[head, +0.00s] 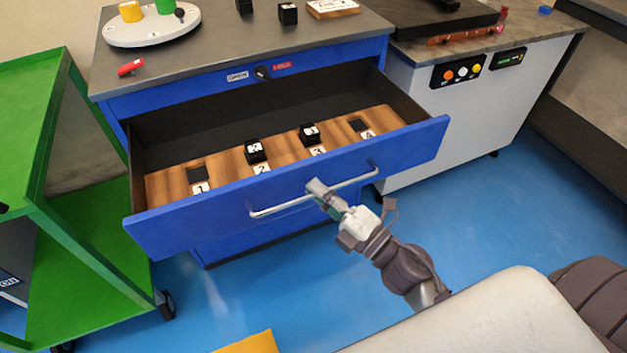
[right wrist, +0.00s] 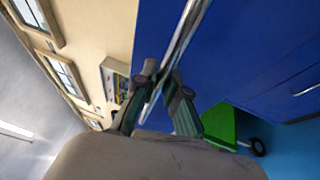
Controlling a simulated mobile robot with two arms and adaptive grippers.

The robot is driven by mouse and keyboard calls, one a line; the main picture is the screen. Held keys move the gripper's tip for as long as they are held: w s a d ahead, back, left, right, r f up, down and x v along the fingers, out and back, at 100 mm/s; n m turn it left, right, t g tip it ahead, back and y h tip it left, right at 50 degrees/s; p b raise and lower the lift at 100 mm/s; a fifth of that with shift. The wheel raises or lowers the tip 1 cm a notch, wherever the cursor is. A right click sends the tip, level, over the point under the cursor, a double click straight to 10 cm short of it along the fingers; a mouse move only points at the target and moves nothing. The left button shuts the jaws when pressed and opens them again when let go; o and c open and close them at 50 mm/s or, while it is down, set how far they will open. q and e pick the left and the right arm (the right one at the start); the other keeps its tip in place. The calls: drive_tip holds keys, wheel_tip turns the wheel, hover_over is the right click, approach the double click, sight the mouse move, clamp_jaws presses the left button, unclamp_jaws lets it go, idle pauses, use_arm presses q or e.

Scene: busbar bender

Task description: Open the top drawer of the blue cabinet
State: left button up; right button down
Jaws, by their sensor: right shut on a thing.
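The blue cabinet (head: 230,252) stands in the middle of the head view. Its top drawer (head: 190,233) is pulled far out, showing a wooden insert (head: 285,150) with slots numbered 1 to 4. Black blocks sit near 2 and 3; the slots at 1 and 4 look empty. A long silver handle (head: 285,205) runs across the drawer front. My right gripper (head: 325,193) is shut on this handle, right of its middle. In the right wrist view the handle (right wrist: 178,40) passes between the fingers (right wrist: 160,95). My left gripper is not in view.
A green cart (head: 95,235) stands close to the cabinet's left. A grey-white machine (head: 480,100) with coloured buttons stands at the right. The cabinet top (head: 215,55) holds a round white stand (head: 150,30) and a red piece (head: 131,67). Blue floor (head: 480,215) is free at the right.

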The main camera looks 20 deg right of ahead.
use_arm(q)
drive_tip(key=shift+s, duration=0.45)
use_arm(e)
drive_tip(key=shift+s, duration=1.05)
drive_tip(key=c, duration=1.2)
unclamp_jaws()
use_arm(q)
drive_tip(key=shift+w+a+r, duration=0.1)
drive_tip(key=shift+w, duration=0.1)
use_arm(e)
drive_tip(key=shift+d, duration=0.1)
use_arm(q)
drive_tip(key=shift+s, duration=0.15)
use_arm(e)
drive_tip(key=v, duration=1.2)
drive_tip(key=shift+f, duration=0.1)
